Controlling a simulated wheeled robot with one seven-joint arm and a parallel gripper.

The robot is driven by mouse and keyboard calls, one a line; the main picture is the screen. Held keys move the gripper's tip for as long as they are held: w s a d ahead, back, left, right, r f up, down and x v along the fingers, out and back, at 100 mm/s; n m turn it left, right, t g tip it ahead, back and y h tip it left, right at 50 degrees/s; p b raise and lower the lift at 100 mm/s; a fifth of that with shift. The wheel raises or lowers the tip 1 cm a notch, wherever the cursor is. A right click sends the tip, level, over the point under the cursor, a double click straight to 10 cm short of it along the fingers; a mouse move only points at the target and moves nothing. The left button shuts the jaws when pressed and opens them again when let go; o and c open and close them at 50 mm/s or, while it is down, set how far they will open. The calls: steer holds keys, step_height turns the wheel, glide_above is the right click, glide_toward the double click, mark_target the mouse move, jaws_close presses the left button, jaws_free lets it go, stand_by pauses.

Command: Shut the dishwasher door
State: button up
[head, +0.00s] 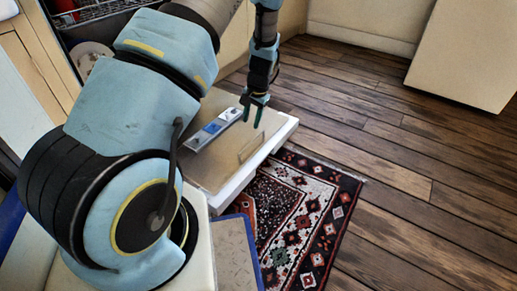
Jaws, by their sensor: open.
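The dishwasher door (225,168) is folded down open, lying low and roughly level over the floor. Its inner face is tan with a pale rim, a grey and blue dispenser strip and a thin rectangular outline. The dishwasher's dark interior with a wire rack (95,12) shows at the upper left, partly hidden by my arm. My gripper (256,110) points downward above the door, near its far right part. Its dark green fingers are apart with nothing between them. I cannot tell the exact height of the fingertips over the door.
A patterned red and black rug (303,215) lies on the floor beside the door's outer edge. Wooden floor (420,150) is clear to the right. A cream cabinet or panel (468,50) stands at the upper right. Wooden cabinet fronts (32,62) are at the left.

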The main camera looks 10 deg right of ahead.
mark_target(249, 144)
steer(key=b+x, duration=0.1)
steer(key=x, duration=0.3)
steer(key=b+x, duration=0.2)
steer(key=x, duration=0.2)
steer(key=d+b+x, duration=0.1)
steer(key=x, duration=0.2)
steer(key=shift+w+a+f, duration=0.1)
steer(key=shift+f, duration=0.35)
jaws_close()
stand_by(0.9)
